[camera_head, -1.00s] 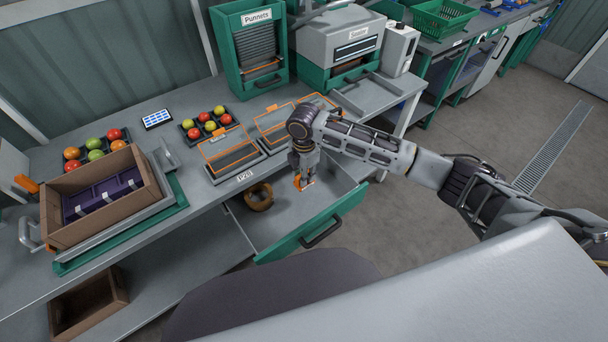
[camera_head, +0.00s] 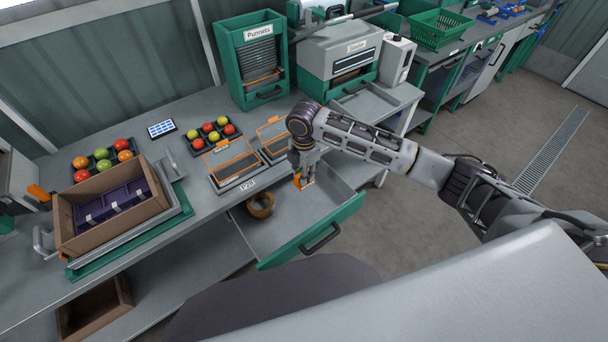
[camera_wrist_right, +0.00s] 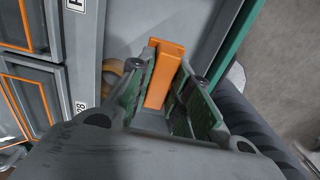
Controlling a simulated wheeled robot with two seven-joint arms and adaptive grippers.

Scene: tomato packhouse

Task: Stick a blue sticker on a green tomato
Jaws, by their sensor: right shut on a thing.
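My right gripper (camera_head: 303,182) is shut on an orange block-like thing (camera_wrist_right: 165,75) above the open drawer (camera_head: 290,213). The orange thing sits between the two fingers in the right wrist view; its far end sticks out. A white card with blue patches (camera_head: 161,128) lies flat on the bench; I cannot tell whether the patches are stickers. Green tomatoes (camera_head: 103,165) lie in the dark left tray among red and orange ones. A second dark tray (camera_head: 197,148) holds red and yellow-green tomatoes. My left gripper is not in view.
A brown tape-like ring (camera_head: 260,205) lies in the drawer. A cardboard box (camera_head: 92,239) with a purple insert stands at the bench's left. Orange-framed grey bins (camera_head: 228,178) lie behind the drawer. A green punnet rack (camera_head: 250,60) and a grey machine (camera_head: 338,58) stand at the back.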

